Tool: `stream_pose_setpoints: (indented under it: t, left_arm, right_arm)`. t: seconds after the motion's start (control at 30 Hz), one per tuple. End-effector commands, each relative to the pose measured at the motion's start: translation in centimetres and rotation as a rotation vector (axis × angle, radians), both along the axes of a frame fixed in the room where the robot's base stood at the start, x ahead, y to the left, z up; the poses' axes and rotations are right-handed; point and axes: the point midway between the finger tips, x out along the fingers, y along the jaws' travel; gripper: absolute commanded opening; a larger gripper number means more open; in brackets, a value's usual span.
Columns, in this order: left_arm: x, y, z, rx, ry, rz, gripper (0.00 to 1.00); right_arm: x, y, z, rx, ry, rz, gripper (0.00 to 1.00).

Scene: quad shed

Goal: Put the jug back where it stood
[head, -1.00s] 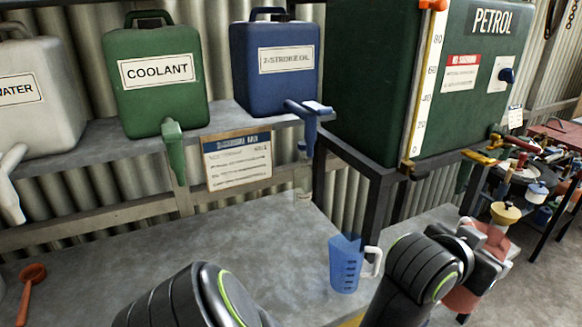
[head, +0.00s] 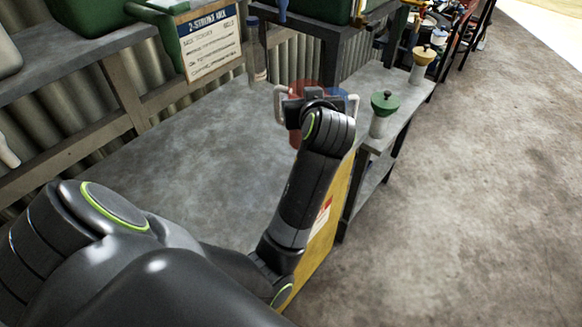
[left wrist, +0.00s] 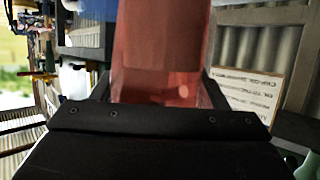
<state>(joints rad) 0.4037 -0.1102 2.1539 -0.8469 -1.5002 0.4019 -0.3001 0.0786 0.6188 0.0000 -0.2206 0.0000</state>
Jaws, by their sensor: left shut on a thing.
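The red see-through jug (head: 304,88) is at the far end of the bench, partly hidden behind my left gripper (head: 315,103). I cannot tell whether the red jug touches the bench. My right gripper is not in view.
The grey bench top (head: 205,150) is clear to the left of the jugs. A clear bottle (head: 257,58) stands at the back. A shelf (head: 75,65) overhangs the left.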

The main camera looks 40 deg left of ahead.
Motion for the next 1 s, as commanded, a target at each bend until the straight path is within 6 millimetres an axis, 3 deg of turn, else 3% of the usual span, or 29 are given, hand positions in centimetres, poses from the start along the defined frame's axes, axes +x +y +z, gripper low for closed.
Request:
stream_pose_setpoints:
  t: [0.1,0.27,0.5,1.0]
  left_arm:
    - [-0.2,1.7,-0.7,0.007,-0.005,0.132,0.22]
    - [-0.6,2.7,-1.6,0.005,-0.002,0.225,0.22]
    - [-0.7,2.8,-5.8,0.005,0.001,0.236,0.22]
    - [-0.7,2.8,-11.1,0.004,-0.003,0.235,0.22]
  right_arm:
    - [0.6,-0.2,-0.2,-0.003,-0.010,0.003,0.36]
    - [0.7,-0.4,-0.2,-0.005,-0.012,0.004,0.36]
    - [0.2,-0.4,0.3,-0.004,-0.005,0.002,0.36]
    - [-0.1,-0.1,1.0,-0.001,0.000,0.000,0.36]
